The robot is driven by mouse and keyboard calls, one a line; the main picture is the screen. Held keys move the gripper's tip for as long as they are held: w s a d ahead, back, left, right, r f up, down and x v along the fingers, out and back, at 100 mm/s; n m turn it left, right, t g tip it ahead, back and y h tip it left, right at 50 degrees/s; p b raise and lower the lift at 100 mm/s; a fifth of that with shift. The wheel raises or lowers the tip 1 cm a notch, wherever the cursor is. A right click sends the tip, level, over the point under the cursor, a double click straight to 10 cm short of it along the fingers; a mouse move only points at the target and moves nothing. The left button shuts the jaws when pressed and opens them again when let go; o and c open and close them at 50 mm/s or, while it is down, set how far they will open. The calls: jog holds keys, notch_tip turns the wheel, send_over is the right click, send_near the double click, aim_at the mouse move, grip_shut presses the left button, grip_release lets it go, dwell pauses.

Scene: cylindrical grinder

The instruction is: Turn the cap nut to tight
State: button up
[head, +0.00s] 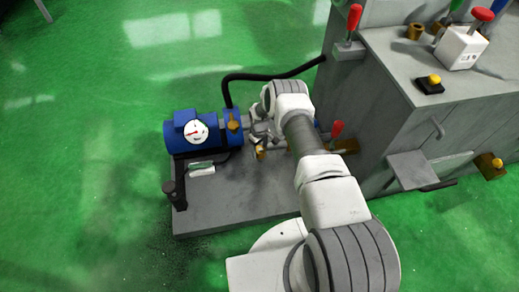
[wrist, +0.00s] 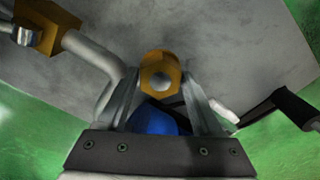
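The cap nut (wrist: 160,72) is a brass-coloured hexagonal piece with a dark round centre, in the upper middle of the wrist view. My gripper (wrist: 161,85) points at it, with one grey finger on its left and one on its right. The fingertips lie very close to the sides of the nut; whether they press on it cannot be told. In the head view my gripper (head: 261,138) is small, at the right end of the blue pump body (head: 180,138), and my arm hides part of this area. The blue body also shows behind the fingers in the wrist view (wrist: 155,120).
A grey pipe (wrist: 92,52) runs beside my left finger from a brass block (wrist: 45,27). A black-handled lever (wrist: 290,108) stands at the right. In the head view a gauge (head: 196,132), a black hose (head: 262,77) and the grey machine cabinet (head: 400,105) are near.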

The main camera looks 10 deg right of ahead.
grip_shut()
jog(key=shift+m, duration=0.3)
jog(key=m, duration=0.6)
jog(key=shift+d, duration=0.15)
jog(key=m, duration=0.5)
jog(key=shift+d+m, duration=0.1)
jog(key=shift+m, duration=0.2)
dwell(0.3)
jog(key=shift+o, duration=1.8)
grip_release()
